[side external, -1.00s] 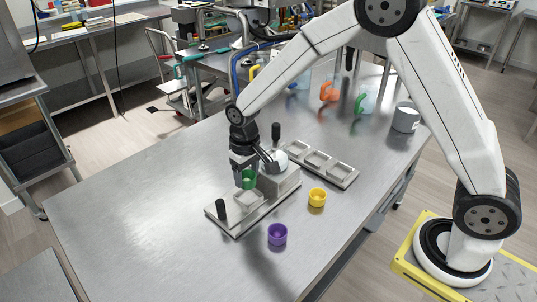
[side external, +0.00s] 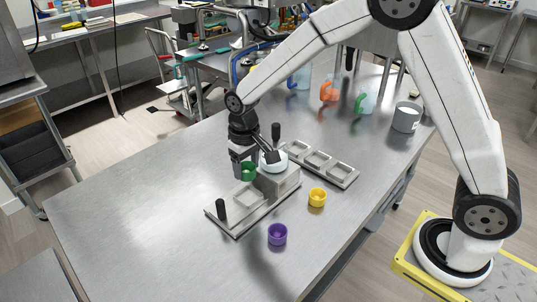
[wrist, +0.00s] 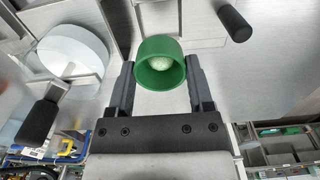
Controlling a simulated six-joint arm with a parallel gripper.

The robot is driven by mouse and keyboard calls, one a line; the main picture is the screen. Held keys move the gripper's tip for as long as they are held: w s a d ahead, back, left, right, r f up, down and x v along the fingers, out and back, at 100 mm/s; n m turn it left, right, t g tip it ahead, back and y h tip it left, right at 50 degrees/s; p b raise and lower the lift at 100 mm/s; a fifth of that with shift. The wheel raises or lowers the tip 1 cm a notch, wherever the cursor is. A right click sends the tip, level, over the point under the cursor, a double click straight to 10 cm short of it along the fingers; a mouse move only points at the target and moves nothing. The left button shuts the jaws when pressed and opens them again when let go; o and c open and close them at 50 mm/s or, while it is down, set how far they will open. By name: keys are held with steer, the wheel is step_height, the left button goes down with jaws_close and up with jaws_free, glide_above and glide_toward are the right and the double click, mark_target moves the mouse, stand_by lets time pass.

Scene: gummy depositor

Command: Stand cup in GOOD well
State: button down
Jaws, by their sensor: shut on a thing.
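My gripper (side external: 247,165) is shut on a small green cup (side external: 248,173). The cup is held above the depositor's grey base plate (side external: 238,228), near its square recess (side external: 250,198). In the wrist view, the green cup (wrist: 150,80) sits between both fingers (wrist: 160,72), and something pale shows inside it. A grey rack (side external: 341,182) with three square wells stands behind and right of the depositor. All three wells look empty; no label is readable to tell which is GOOD.
The depositor block (side external: 284,182) carries a white round part (side external: 273,161) and an upright black handle (side external: 276,132). A black knob (side external: 221,209) stands at the plate's left. Yellow (side external: 317,198) and purple (side external: 277,235) cups stand in front. Jugs and a grey mug (side external: 405,118) stand farther back.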

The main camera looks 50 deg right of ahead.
steer(key=shift+r, duration=0.1)
step_height(320, 180, up, 11)
steer(key=d+m, duration=0.3)
steer(key=d, duration=1.1)
steer(key=s+d+m, duration=0.3)
steer(key=s+d, duration=0.1)
steer(key=d, duration=0.7)
step_height(320, 180, down, 11)
steer(key=shift+f, duration=0.2)
steer(key=shift+f, duration=2.95)
steer(key=shift+f, duration=0.9)
